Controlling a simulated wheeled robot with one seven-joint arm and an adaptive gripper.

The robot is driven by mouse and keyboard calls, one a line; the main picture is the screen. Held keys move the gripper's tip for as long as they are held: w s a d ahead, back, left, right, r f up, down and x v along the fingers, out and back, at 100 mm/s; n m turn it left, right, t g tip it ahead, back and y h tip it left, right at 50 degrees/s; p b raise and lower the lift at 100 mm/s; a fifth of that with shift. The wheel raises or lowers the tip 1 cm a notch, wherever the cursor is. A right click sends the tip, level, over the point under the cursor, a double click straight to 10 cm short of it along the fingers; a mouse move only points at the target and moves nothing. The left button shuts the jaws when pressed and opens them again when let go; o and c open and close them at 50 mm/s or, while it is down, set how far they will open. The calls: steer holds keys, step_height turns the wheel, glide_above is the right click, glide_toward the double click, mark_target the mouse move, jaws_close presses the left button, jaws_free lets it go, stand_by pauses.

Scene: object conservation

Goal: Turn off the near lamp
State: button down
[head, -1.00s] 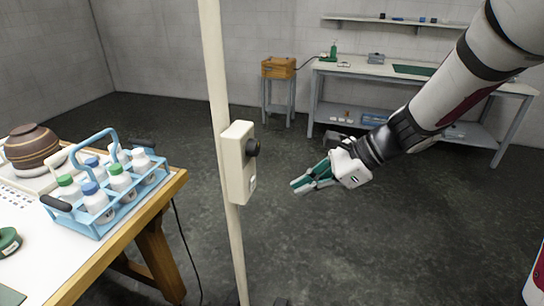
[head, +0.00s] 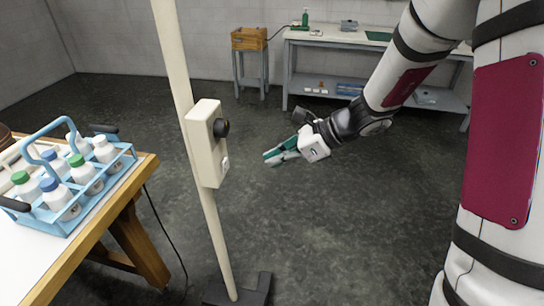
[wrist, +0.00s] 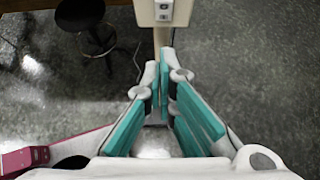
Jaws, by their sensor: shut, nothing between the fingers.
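A cream pole (head: 174,60) rises from a dark foot on the floor and leaves the top of the head view; no lamp head shows. A cream box (head: 205,150) is fixed to the pole, with a round black knob (head: 221,128) on its side and a small pale fitting (head: 225,164) below the knob. My gripper (head: 267,157) is right of the box, apart from it, with its green fingers shut and empty. In the wrist view the box (wrist: 145,14) is at the top, ahead of my fingertips (wrist: 166,60).
A wooden table (head: 140,175) at left bears a blue bottle carrier (head: 128,168). A cable hangs beside it. The pole's dark foot (head: 245,292) lies on the floor. A workbench (head: 340,38) and wooden box on a stand (head: 250,38) are at the back. The middle floor is clear.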

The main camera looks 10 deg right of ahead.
mark_target(224, 165)
steer(key=w+a+f+p, duration=0.1)
steer(key=w+a+f, duration=0.2)
steer(key=a, duration=0.6)
steer(key=shift+f, duration=0.5)
steer(key=shift+w, duration=0.1)
steer(key=shift+w+a+r+p, duration=0.15)
steer(key=shift+a+r+p, duration=0.15)
steer(key=shift+a, duration=0.15)
steer(key=shift+f, duration=0.1)
steer(key=shift+r, duration=0.85)
